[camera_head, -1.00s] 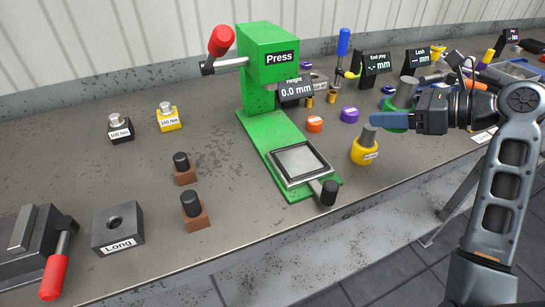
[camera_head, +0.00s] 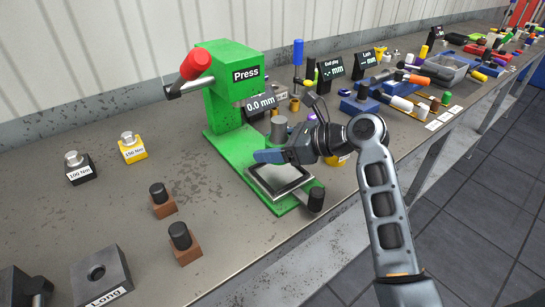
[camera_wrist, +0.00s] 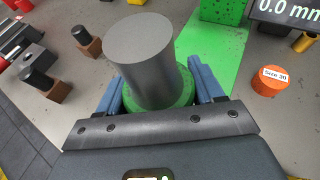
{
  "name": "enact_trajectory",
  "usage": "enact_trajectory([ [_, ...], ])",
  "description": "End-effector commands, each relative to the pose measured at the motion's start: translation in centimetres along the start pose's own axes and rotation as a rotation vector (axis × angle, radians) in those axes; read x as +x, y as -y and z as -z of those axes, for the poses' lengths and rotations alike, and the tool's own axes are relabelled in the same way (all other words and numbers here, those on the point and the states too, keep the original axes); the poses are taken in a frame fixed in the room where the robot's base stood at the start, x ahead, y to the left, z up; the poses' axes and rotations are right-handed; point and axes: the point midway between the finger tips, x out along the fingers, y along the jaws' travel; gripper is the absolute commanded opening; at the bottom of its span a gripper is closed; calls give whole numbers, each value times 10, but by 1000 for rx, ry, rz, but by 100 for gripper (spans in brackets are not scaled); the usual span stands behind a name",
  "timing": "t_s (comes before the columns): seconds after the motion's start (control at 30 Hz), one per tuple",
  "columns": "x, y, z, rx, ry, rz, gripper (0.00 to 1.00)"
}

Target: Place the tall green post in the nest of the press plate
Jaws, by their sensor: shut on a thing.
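My gripper (camera_head: 268,156) has blue fingers, which also show in the wrist view (camera_wrist: 160,90). It is shut on the tall green post, whose grey cylinder (camera_wrist: 143,50) stands up from a green collar (camera_wrist: 186,88) between the fingers. In the head view the grey top of the post (camera_head: 279,129) shows above the fingers; its green part is mostly hidden there. The post looks upright. The press plate (camera_head: 282,184), a grey square with a raised rim on the green press (camera_head: 228,115), lies below the gripper. I cannot tell the gap between post and plate.
A yellow piece (camera_head: 340,162) is partly hidden behind my gripper. An orange "Size 30" piece (camera_wrist: 269,82) is beside the press. Brown blocks with black knobs (camera_head: 180,237) stand left of the plate. The press's red-handled lever (camera_head: 194,64) sticks out to the left.

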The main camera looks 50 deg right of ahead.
Motion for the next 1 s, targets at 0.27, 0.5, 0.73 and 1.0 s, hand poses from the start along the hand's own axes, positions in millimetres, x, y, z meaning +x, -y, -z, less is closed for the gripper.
enact_trajectory([
  [0.27,12,0,31,2,1,1,13],
  [0.5,13,0,32,-1,2,1,13],
  [0.73,14,0,36,0,1,0,13],
  [1.0,17,0,42,0,1,-1,13],
])
